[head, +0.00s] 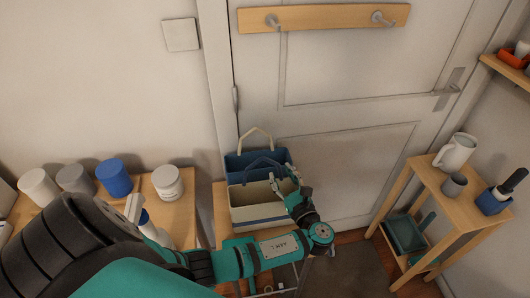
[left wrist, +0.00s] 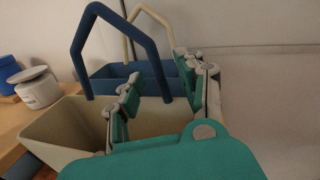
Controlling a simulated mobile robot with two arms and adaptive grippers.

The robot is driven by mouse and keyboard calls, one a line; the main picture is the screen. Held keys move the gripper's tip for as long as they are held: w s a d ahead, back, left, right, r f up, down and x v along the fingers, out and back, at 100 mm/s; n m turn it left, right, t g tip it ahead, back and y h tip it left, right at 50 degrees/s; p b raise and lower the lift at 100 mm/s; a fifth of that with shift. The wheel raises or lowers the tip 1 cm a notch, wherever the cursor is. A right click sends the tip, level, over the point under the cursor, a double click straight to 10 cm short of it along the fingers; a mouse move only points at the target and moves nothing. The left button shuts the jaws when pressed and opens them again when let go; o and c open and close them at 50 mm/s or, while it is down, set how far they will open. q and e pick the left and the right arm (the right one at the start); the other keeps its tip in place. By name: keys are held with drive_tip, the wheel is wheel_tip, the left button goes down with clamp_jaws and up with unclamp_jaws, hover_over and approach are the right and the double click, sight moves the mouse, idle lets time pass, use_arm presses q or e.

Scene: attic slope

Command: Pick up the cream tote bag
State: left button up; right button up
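The cream tote bag (head: 258,213) stands upright on a wooden surface against the door, with a blue handle arching over its open top. It also shows in the left wrist view (left wrist: 62,125). A blue bag (head: 240,163) with a cream handle stands right behind it and also shows in the left wrist view (left wrist: 108,82). My left gripper (head: 284,183) is open at the right end of the cream bag. In the left wrist view its fingers (left wrist: 158,88) appear on either side of the handle's right leg; I cannot tell whether they touch it. My right gripper is not in view.
A wooden table (head: 183,208) at left holds a white jar (head: 167,183), a blue canister (head: 114,178) and other containers. A peg rail (head: 325,17) is on the door (head: 345,85).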

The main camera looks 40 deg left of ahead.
use_arm(q)
clamp_jaws()
idle(0.5)
drive_tip(key=s+d+r+b, duration=0.1)
drive_tip(key=s+d+r, duration=0.4)
drive_tip(key=s+d, duration=0.6)
drive_tip(key=shift+s+d+b, duration=0.15)
drive_tip(key=shift+s+b, duration=0.15)
drive_tip(key=shift+b, duration=0.1)
idle(0.4)
